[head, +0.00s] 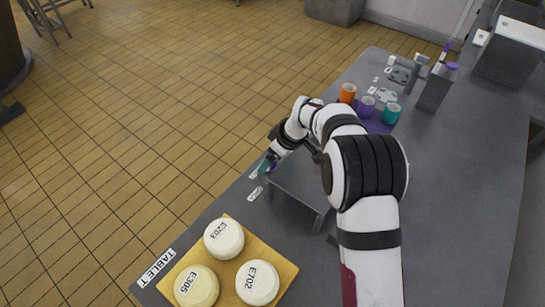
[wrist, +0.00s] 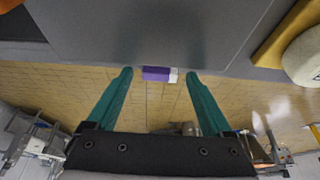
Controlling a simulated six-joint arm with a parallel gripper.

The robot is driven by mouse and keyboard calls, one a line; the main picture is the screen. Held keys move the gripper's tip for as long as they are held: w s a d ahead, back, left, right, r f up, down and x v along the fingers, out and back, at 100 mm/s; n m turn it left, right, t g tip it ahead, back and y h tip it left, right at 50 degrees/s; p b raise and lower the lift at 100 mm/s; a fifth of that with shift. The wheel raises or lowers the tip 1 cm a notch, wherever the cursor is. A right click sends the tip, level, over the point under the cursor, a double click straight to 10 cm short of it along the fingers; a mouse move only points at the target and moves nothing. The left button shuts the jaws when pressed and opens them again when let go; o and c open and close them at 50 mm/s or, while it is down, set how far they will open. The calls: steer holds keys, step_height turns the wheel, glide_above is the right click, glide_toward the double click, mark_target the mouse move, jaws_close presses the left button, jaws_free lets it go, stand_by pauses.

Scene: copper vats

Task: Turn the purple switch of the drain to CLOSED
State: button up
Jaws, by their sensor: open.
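A small purple block with a white end (wrist: 156,74), which looks like the purple switch, shows in the wrist view at the edge of a grey surface. My gripper (wrist: 159,75) is open, with one teal finger on each side of the block in the picture and a gap on both sides. I cannot tell how far the block is in depth. In the head view my gripper (head: 267,166) is at the table's left edge, beside a grey box (head: 296,194). My arm hides part of the box, and the switch cannot be made out there. No switch position is readable.
A wooden board (head: 232,226) with three labelled pale rounds lies near the front. White labels (head: 255,193) lie by the box. Orange, purple and teal cups (head: 391,113) stand farther back on a purple mat.

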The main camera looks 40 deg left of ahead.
steer(key=shift+a+f, duration=0.15)
steer(key=shift+f, duration=0.2)
jaws_close()
